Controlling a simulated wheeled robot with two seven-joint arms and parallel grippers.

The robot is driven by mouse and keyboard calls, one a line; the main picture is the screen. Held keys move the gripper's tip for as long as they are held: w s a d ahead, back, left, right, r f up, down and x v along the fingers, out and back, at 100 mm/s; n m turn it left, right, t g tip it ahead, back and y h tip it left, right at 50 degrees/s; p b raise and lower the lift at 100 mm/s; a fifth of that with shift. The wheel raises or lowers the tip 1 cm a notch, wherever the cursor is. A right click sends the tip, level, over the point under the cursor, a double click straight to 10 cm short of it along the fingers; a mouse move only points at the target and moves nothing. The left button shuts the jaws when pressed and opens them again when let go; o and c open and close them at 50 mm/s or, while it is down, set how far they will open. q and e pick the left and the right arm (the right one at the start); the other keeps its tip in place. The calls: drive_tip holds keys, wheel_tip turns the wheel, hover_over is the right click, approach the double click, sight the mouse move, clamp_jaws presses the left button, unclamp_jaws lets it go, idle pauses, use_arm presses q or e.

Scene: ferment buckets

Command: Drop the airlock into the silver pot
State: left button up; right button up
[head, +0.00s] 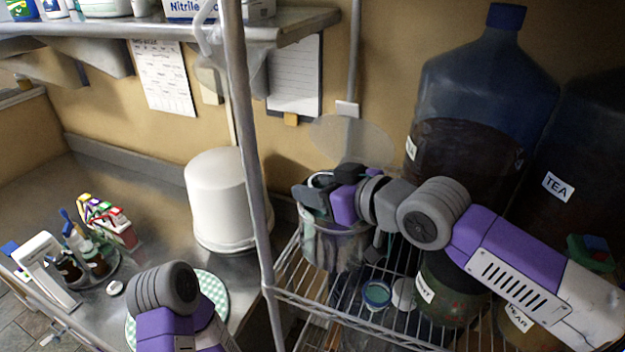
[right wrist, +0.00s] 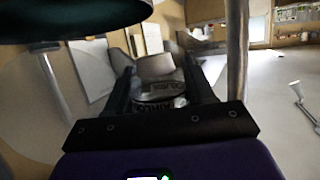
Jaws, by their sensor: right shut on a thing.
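The silver pot (head: 332,248) is a shiny round vessel on the wire rack, right of the metal post. My right gripper (head: 318,192) is over the pot's rim and hides much of its opening. In the right wrist view, the gripper (right wrist: 162,92) is shut on a small greyish piece with dark lettering, which I take for the airlock (right wrist: 158,88). I cannot tell how far above or inside the rim it sits. My left arm shows at the bottom, but its gripper is out of view.
The wire rack (head: 350,308) holds a small teal-rimmed jar (head: 376,294) and labelled jars. Large dark carboys (head: 480,90) stand behind right. A metal post (head: 250,150) rises just left of the pot. A white bucket (head: 216,198) stands on the steel counter (head: 150,215).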

drive_tip(key=shift+w+d+p, duration=0.1)
drive_tip(key=shift+w+p, duration=0.2)
drive_tip(key=shift+w, duration=0.1)
drive_tip(key=shift+w+d+f+p, duration=0.2)
drive_tip(key=shift+w+f, duration=0.3)
drive_tip(key=shift+w, duration=0.35)
drive_tip(key=shift+w+d+f+p, duration=0.1)
drive_tip(key=shift+w+d+f, duration=0.25)
drive_tip(key=shift+w+f, duration=0.35)
drive_tip(key=shift+w+d+f+p, duration=0.1)
drive_tip(key=shift+w+d+f, duration=0.2)
drive_tip(key=shift+w, duration=0.7)
drive_tip(key=o, duration=1.4)
drive_tip(key=shift+s, duration=0.1)
